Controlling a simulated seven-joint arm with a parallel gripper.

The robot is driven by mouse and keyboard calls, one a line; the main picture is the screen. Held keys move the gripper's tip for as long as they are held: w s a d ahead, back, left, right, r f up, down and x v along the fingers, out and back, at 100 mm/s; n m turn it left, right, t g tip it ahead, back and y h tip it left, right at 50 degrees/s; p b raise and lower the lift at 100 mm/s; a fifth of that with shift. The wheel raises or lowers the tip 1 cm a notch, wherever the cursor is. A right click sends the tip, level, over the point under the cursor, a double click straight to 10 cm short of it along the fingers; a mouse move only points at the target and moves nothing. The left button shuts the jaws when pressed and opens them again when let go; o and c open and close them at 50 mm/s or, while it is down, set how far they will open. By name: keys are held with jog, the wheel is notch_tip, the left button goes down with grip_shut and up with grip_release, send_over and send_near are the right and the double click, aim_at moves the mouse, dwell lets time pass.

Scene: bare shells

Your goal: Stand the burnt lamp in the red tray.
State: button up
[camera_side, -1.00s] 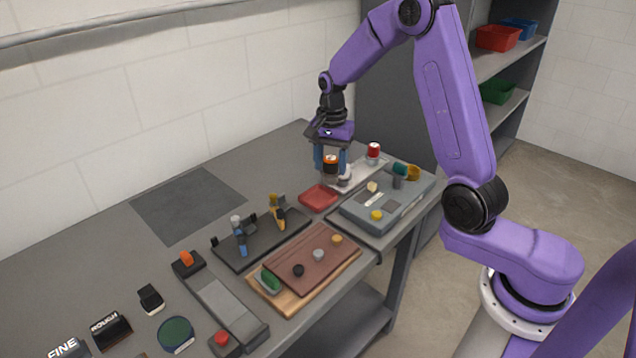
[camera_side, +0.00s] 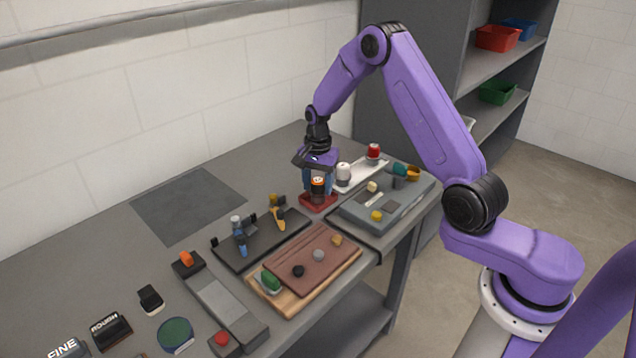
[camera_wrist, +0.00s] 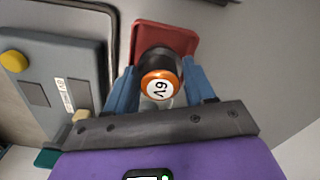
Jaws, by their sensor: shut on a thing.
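The lamp in my gripper is dark-bodied with an orange top and a white numbered label; I take it for the burnt lamp (camera_side: 318,184). It also shows in the wrist view (camera_wrist: 161,86). My gripper (camera_side: 319,182) is shut on it, with a blue finger on either side (camera_wrist: 161,88). The lamp is roughly upright, low at the red tray (camera_side: 320,206). In the wrist view, the tray (camera_wrist: 181,33) lies beneath and beyond it. Whether the lamp's base touches the tray floor is hidden.
Behind on the right, a white holder (camera_side: 376,173) carries a white lamp (camera_side: 343,172) and a red-topped lamp (camera_side: 374,150). A grey panel box (camera_side: 393,212) stands close right of the tray. A black tool stand (camera_side: 262,242) is to the left.

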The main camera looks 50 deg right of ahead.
aim_at(318, 180)
jog(key=shift+f, duration=0.15)
jog(key=o, duration=1.1)
jog(key=shift+o, duration=0.2)
notch_tip(318, 180, up, 12)
jog(key=s+a+r+n, duration=0.35)
jog(key=a+n, duration=0.25)
jog(key=a, duration=0.2)
jog(key=s+a+r+n, duration=0.1)
jog(key=s+a+n, duration=0.45)
jog(key=s, duration=0.45)
jog(key=s+d+n, duration=0.2)
jog(key=s+n, duration=1.2)
jog(key=s, duration=0.9)
jog(key=shift+s+d+f, duration=0.25)
jog(key=shift+s+d, duration=0.1)
